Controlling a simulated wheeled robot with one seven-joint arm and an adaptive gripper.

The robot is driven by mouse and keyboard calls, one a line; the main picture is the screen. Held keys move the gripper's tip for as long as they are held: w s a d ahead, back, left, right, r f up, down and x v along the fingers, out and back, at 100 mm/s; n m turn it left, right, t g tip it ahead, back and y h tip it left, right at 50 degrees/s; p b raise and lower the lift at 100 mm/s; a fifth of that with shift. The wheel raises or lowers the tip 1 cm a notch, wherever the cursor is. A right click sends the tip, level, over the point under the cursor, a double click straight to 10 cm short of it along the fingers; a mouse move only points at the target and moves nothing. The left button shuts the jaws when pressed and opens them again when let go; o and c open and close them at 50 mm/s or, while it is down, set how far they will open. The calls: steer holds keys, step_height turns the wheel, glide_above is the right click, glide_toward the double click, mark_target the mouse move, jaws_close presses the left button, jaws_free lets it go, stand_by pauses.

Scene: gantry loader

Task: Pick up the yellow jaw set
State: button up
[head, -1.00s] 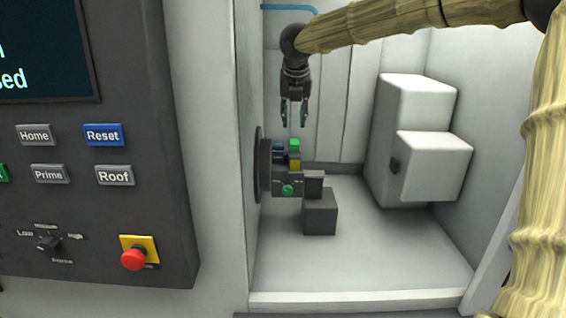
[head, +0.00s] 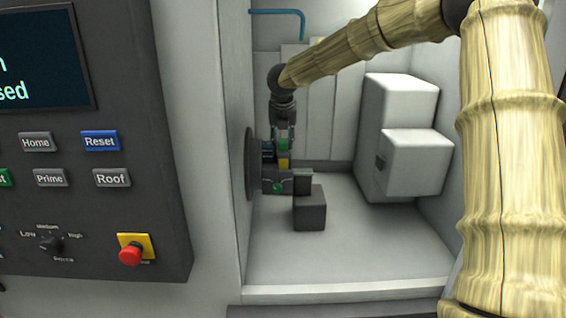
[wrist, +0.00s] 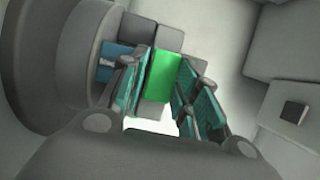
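The yellow jaw set (head: 283,163) sits at the chuck on the left wall of the machine bay, with a green block (head: 283,145) on top of it. In the wrist view the green block (wrist: 162,76) lies between my fingers, and the yellow part is hidden. My gripper (head: 282,140) points down at the jaw set. Its teal-padded fingers, also in the wrist view (wrist: 161,88), are apart on either side of the green block, very close to it. I cannot tell whether they touch it.
The round dark chuck plate (head: 250,165) is close on the left. A dark grey block (head: 310,208) stands below and to the right. A white boxy unit (head: 415,165) is on the right wall. The bay floor (head: 370,245) is clear in front. A control panel (head: 80,200) is outside, left.

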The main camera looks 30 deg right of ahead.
steer(key=shift+s+d+r, duration=0.1)
steer(key=shift+s+d, duration=0.05)
steer(key=shift+s, duration=0.15)
steer(key=shift+r, duration=0.1)
steer(key=c, duration=0.4)
jaws_close()
steer(key=shift+r, duration=0.1)
